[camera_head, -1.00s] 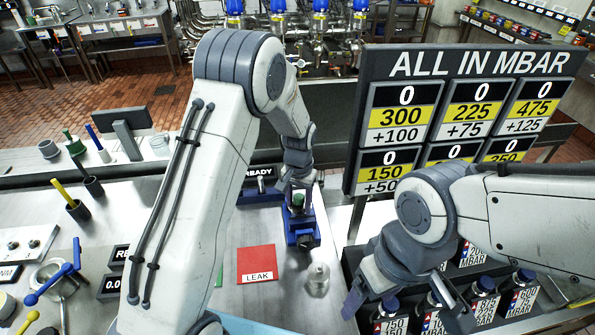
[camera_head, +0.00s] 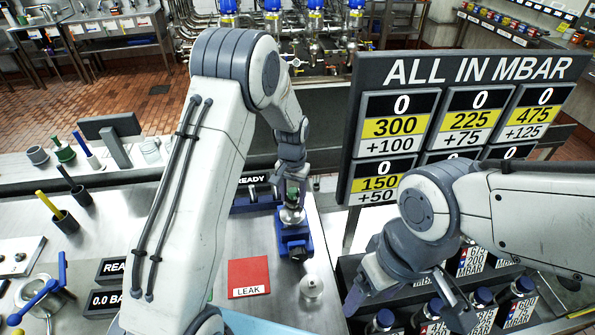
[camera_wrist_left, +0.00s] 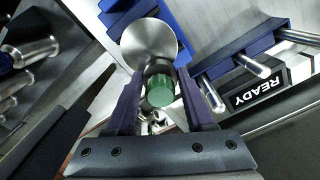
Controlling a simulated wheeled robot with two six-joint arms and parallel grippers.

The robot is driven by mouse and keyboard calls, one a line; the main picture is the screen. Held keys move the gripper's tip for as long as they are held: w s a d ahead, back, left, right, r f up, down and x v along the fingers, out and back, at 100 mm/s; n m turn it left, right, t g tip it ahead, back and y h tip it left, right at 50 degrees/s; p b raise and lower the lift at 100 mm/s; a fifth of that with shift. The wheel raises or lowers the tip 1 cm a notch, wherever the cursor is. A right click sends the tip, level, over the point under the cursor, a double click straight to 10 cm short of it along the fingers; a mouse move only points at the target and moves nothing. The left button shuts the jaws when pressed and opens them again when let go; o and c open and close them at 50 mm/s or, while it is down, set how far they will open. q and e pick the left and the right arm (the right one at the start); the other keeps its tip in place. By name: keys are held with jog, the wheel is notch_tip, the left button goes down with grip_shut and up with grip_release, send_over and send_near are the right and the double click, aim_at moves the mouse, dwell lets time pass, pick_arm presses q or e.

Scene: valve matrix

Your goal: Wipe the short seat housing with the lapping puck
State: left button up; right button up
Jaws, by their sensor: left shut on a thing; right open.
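My left gripper (camera_head: 291,192) is shut on the green handle of the lapping puck (camera_wrist_left: 160,90), seen end-on between the fingers in the left wrist view. A round shiny metal piece (camera_wrist_left: 148,42) shows just beyond the handle; I cannot tell if it is the puck's disc or the short seat housing. In the head view, a metal piece (camera_head: 292,216) is right below my left fingers, over a blue holder (camera_head: 296,243). Contact between puck and housing is unclear. My right gripper (camera_head: 402,300) is open and empty above the bottle rack.
A red LEAK plate (camera_head: 249,277) and a small metal part (camera_head: 312,287) lie on the table in front of the holder. A READY sign (camera_head: 250,180) stands behind it. Dark-capped bottles (camera_head: 433,308) stand at the right, below the ALL IN MBAR board (camera_head: 455,120).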

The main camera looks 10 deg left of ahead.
aim_at(296, 191)
pick_arm(q)
jog(key=r+p, duration=0.1)
jog(key=r, duration=0.1)
jog(key=d+r, duration=0.1)
jog(key=r, duration=0.1)
jog(key=shift+w+p, duration=0.1)
jog(key=shift+p, duration=0.25)
jog(key=shift+a+r+p, duration=0.1)
jog(key=shift+r+p, duration=0.45)
jog(key=shift+r, duration=0.25)
jog(key=shift+r+p, duration=0.55)
jog(key=shift+r, duration=0.15)
jog(key=shift+r+p, duration=0.3)
jog(key=shift+r, duration=0.15)
jog(key=shift+f, duration=0.1)
